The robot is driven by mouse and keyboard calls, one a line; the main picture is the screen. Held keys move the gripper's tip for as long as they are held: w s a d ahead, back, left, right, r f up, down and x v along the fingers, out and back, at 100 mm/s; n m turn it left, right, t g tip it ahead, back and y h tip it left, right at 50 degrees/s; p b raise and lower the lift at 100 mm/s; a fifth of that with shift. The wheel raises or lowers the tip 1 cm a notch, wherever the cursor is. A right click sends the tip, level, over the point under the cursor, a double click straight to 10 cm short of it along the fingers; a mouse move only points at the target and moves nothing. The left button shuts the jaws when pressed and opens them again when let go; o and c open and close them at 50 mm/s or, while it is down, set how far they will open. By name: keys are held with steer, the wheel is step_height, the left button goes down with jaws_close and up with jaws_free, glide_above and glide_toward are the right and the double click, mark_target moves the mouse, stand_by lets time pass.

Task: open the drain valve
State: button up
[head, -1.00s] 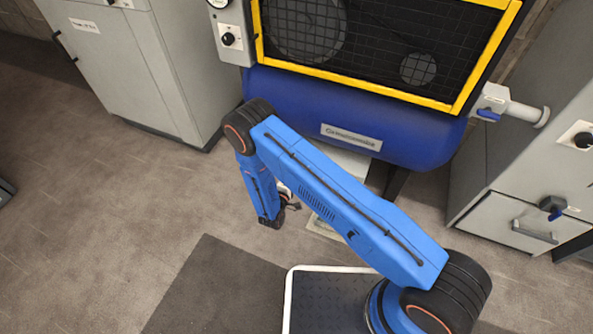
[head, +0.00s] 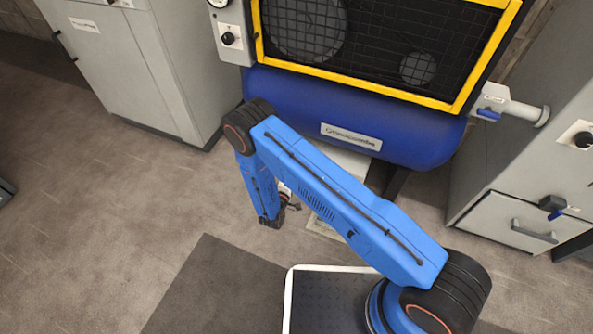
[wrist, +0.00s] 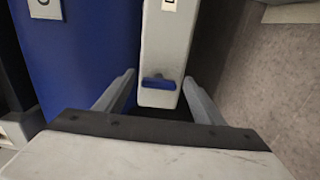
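In the wrist view, a small blue lever (wrist: 158,82) sits across the lower end of a pale grey valve body (wrist: 165,50). I take this as the drain valve. The blue tank (wrist: 85,60) fills the left of that view and also shows in the head view (head: 270,90). My gripper (wrist: 159,76) is open, with one finger on each side of the valve body and a gap on both sides. I see no contact with the lever. In the head view my arm hides the valve and most of my gripper.
A grey cabinet (head: 125,60) stands at the left and another (head: 520,170) at the right. Another blue handle (head: 488,114) sits on the outlet pipe at the tank's right, and a dark blue knob (head: 552,204) on the right cabinet. Floor at the left is clear.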

steer(key=v, duration=1.7)
steer(key=shift+s, duration=0.2)
steer(key=shift+a, duration=0.1)
